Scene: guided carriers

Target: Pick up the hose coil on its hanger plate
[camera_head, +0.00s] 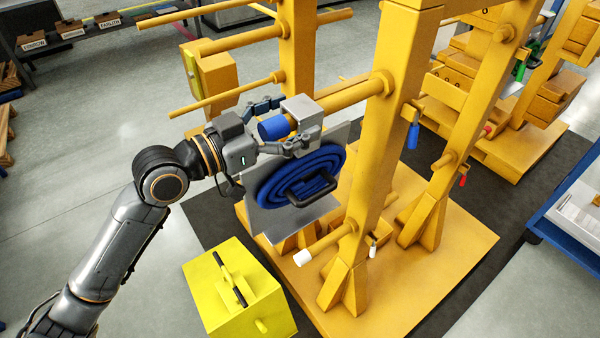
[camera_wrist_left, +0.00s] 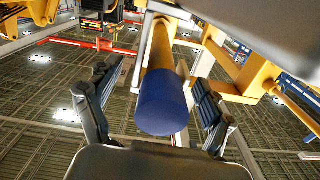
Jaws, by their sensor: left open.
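The blue hose coil (camera_head: 300,176) sits on a grey hanger plate (camera_head: 268,221) with a dark handle (camera_head: 311,188) in front. The plate hangs from a yellow peg (camera_head: 347,96) by a silver bracket (camera_head: 301,109) at its top. The peg ends in a blue cap (camera_head: 273,128). My left gripper (camera_head: 299,120) is open, with one finger on each side of the cap and bracket. In the left wrist view the blue cap (camera_wrist_left: 162,103) shows between the spread fingers, apart from both. I cannot tell whether a finger touches the bracket. My right gripper is out of view.
The yellow rack post (camera_head: 385,130) stands right of the coil, and another bare peg (camera_head: 228,97) sticks out at left. A yellow box (camera_head: 239,290) with a black handle stands on the floor below. A blue cart (camera_head: 570,215) is at far right. The left floor is open.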

